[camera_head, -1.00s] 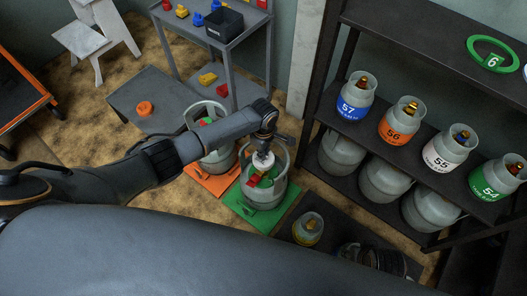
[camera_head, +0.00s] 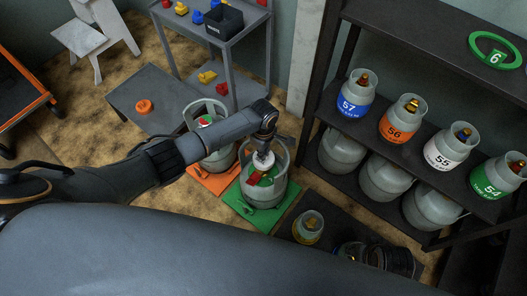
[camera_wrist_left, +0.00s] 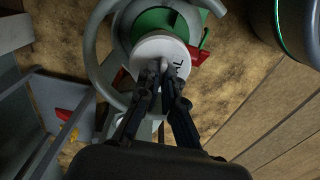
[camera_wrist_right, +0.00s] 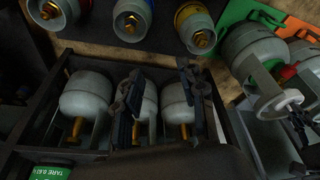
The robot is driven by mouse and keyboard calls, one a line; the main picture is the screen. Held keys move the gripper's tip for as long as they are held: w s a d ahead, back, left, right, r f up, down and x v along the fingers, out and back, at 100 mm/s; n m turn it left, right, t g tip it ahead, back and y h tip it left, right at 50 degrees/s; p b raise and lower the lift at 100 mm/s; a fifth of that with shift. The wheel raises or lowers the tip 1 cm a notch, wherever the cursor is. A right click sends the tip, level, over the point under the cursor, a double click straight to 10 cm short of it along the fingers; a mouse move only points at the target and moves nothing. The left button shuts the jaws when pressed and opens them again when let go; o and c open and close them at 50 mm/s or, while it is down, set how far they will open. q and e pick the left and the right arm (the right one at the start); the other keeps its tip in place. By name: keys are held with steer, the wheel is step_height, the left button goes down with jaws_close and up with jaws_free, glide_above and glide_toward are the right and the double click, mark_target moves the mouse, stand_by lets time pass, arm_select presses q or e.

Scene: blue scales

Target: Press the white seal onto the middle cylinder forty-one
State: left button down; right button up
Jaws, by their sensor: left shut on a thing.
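My left gripper (camera_head: 264,150) is shut on the white seal (camera_head: 263,160), a round white piece with dark lettering. It also shows in the left wrist view (camera_wrist_left: 158,48), with the closed fingertips at its knob. The seal is over the open collar of a grey cylinder (camera_head: 277,188) on a green scale (camera_head: 237,208). A green part and a red part show under the seal. I cannot tell whether the seal touches the valve. The cylinder's number is not readable. My right gripper (camera_wrist_right: 160,74) is open above grey cylinders.
Another grey cylinder (camera_head: 217,160) stands on an orange scale (camera_head: 200,178), left of the green one. A dark shelf at right holds numbered cylinders, among them blue-labelled 57 (camera_head: 353,105). A grey low table (camera_head: 135,88) carries an orange ring (camera_head: 144,106).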

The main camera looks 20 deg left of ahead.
arm_select(q)
steer(key=shift+f, duration=0.45)
steer(key=shift+f+b, duration=0.2)
steer(key=shift+b, duration=0.1)
arm_select(e)
steer(key=shift+w+r, duration=0.15)
steer(key=shift+r, duration=1.05)
steer(key=shift+r, duration=0.1)
arm_select(q)
steer(key=shift+f, duration=0.2)
arm_select(e)
steer(key=shift+r, duration=0.25)
arm_select(q)
steer(key=shift+f, duration=0.1)
arm_select(e)
steer(key=shift+r, duration=0.25)
